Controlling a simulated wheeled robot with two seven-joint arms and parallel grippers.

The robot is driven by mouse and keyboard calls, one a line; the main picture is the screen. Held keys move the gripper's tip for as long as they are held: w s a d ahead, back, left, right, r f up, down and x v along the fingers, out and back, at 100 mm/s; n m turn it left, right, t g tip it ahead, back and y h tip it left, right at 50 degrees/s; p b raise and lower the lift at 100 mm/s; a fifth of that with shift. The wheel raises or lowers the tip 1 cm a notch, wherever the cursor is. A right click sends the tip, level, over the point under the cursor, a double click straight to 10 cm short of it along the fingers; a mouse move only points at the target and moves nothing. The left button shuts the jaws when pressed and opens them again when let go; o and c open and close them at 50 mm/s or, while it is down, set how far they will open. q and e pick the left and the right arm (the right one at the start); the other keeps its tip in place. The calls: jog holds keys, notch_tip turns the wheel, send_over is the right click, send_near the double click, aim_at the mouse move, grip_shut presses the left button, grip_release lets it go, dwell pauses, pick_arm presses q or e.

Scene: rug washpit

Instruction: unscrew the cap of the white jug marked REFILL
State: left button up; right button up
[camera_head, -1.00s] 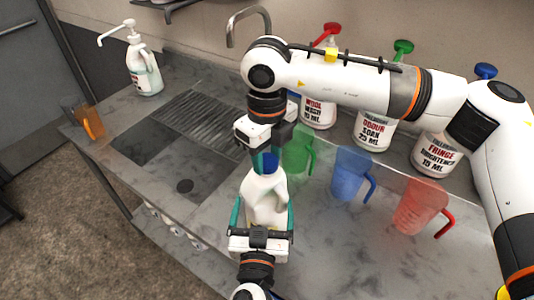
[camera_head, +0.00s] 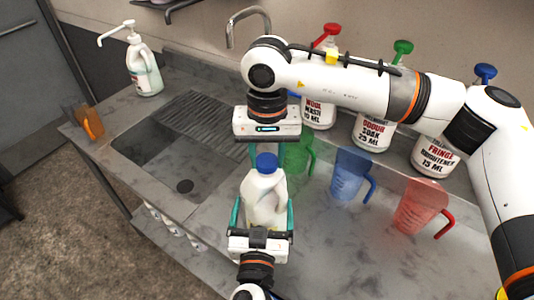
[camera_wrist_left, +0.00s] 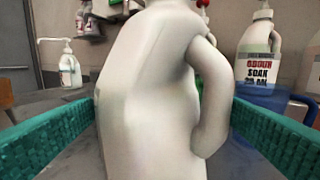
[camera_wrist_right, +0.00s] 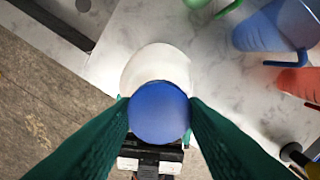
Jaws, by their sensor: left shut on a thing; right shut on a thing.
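The white jug (camera_head: 264,200) stands upright on the counter with its blue cap (camera_head: 266,162) on top. No REFILL marking shows from these sides. My left gripper (camera_head: 262,214) is shut on the jug's body from the near side, with a teal finger on each side; in the left wrist view the jug (camera_wrist_left: 150,90) fills the space between the fingers. My right gripper (camera_head: 266,150) points down from above. In the right wrist view its fingers are shut on the blue cap (camera_wrist_right: 159,112), one at each side. Whether the cap has lifted off the neck cannot be told.
Translucent green (camera_head: 297,152), blue (camera_head: 349,174) and red (camera_head: 420,206) measuring jugs stand to the right. Labelled pump containers (camera_head: 372,130) line the wall behind. A sink (camera_head: 165,160) is to the left, with an orange jug (camera_head: 92,122) and a pump bottle (camera_head: 145,72) beyond.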

aim_at(267, 160)
jog(key=n, duration=0.6)
jog(key=shift+n, duration=0.4)
jog(key=shift+r, duration=0.25)
jog(key=shift+r, duration=0.9)
jog(key=shift+r, duration=2)
pick_arm(q)
jog(key=o, duration=1.5)
